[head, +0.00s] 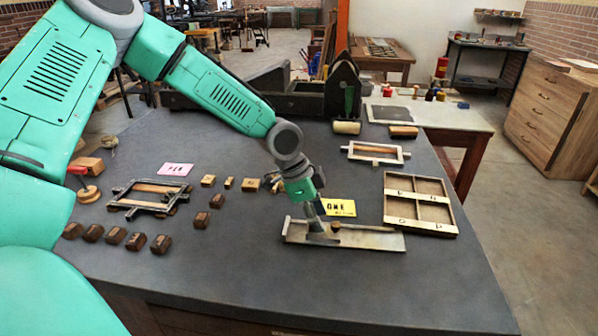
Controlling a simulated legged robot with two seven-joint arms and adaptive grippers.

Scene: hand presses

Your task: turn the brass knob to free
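A metal composing-stick-like tray (375,241) lies flat near the front of the dark table. A small brass knob (335,226) sits on its left half, on a slider-like piece. My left gripper (316,217) comes down from the upper left and points at the tray. Its fingertips are just left of the knob, very close to it. I cannot tell whether they touch it. The fingers are small and dark, and the gap between them cannot be made out. My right gripper is not in view.
A yellow card (340,208) lies behind the tray, and a divided wooden case (420,226) lies to the right. A metal frame (150,197), a pink card (175,169) and several wooden blocks (137,241) are to the left. The table's front right is clear.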

